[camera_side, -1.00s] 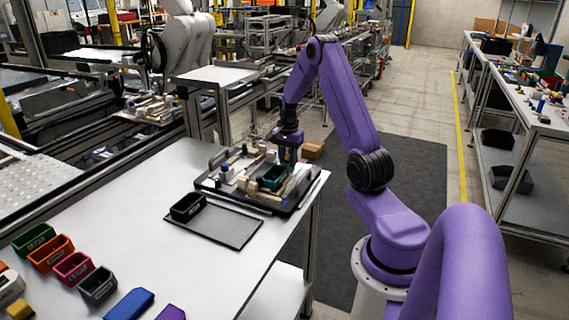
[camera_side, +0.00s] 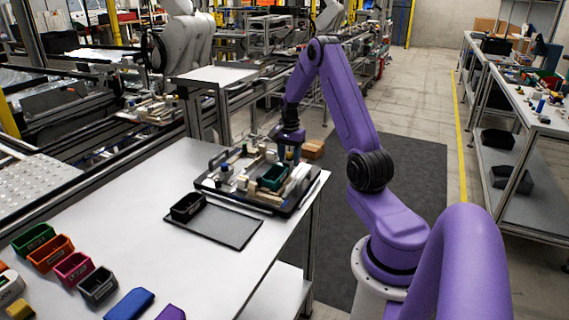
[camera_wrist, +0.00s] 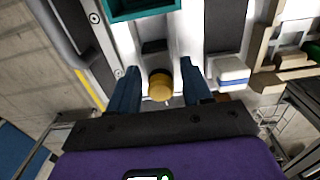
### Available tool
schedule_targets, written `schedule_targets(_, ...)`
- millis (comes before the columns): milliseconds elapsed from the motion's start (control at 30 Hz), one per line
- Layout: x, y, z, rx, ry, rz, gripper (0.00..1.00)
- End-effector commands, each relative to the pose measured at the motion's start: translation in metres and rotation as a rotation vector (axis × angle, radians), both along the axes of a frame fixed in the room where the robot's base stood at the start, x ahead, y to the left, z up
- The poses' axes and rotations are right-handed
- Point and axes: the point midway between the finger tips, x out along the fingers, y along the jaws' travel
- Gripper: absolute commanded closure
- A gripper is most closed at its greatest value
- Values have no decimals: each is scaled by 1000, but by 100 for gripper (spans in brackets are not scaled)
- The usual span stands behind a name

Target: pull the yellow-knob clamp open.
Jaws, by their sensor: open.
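The yellow knob (camera_wrist: 160,87) of the clamp shows in the wrist view, between the two blue fingers of my open gripper (camera_wrist: 162,92). A gap shows on each side of the knob, so the fingers look apart from it. A dark block of the clamp (camera_wrist: 154,46) lies just beyond the knob. In the side view my gripper (camera_side: 289,155) is at the far edge of the black pallet (camera_side: 268,205). The knob cannot be made out there. A green bin (camera_side: 272,179) sits on the pallet and its edge also shows in the wrist view (camera_wrist: 143,10).
A blue-and-white block (camera_wrist: 232,72) is right of my right finger. Tan wooden pieces (camera_wrist: 268,60) stand farther right. A black bin (camera_side: 187,207) sits on a dark mat (camera_side: 225,228) in front of the pallet. Several coloured bins line the table's near left; the table middle is clear.

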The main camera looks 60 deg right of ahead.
Motion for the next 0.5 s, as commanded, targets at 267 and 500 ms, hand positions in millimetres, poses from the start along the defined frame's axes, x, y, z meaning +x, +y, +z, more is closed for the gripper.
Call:
schedule_targets(267, 0, 0, 13, -1, -1, 0, 51)
schedule_targets(500, 0, 0, 29, -1, -2, 0, 51)
